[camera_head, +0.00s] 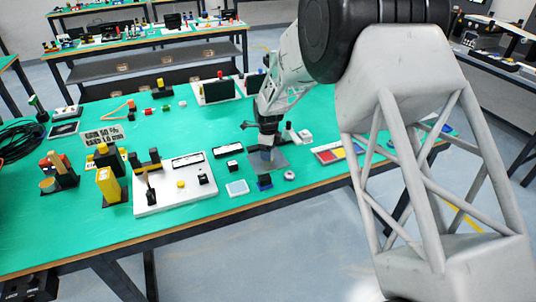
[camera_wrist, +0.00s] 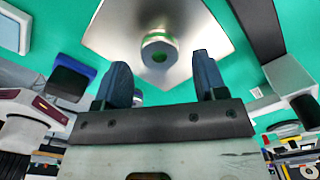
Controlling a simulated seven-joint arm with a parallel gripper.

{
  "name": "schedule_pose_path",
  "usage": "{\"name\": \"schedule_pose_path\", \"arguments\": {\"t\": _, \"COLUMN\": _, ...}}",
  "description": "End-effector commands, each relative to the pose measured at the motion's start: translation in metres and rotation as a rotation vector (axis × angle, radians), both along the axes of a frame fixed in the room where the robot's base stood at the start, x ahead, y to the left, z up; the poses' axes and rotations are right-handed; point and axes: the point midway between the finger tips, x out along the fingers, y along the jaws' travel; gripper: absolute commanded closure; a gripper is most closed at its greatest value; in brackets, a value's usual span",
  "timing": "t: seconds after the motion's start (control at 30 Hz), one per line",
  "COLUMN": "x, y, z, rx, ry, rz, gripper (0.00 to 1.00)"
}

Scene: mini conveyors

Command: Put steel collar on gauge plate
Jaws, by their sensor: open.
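The steel collar (camera_wrist: 160,50) is a short round metal ring with a green centre. In the wrist view it sits on the gauge plate (camera_wrist: 205,22), a shiny grey square plate, near the plate's edge closest to me. My gripper (camera_wrist: 158,75) is open, its two dark fingers apart, with the collar showing beyond and between their tips. In the head view my gripper (camera_head: 264,153) is low over the grey plate (camera_head: 280,164) and hides the collar. The fingers do not visibly touch the collar.
A white board (camera_head: 165,195) with fittings stands left. A tray with coloured sections (camera_head: 338,152) is right.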

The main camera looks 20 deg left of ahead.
Motion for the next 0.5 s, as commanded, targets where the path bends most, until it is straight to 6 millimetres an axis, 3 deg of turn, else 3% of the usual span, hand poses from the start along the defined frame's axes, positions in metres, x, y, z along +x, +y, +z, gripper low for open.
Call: {"name": "schedule_pose_path", "arguments": {"t": 0.5, "x": 0.000, "y": 0.000, "z": 0.079, "rx": 0.001, "ry": -0.001, "rz": 0.000, "gripper": 0.35}}
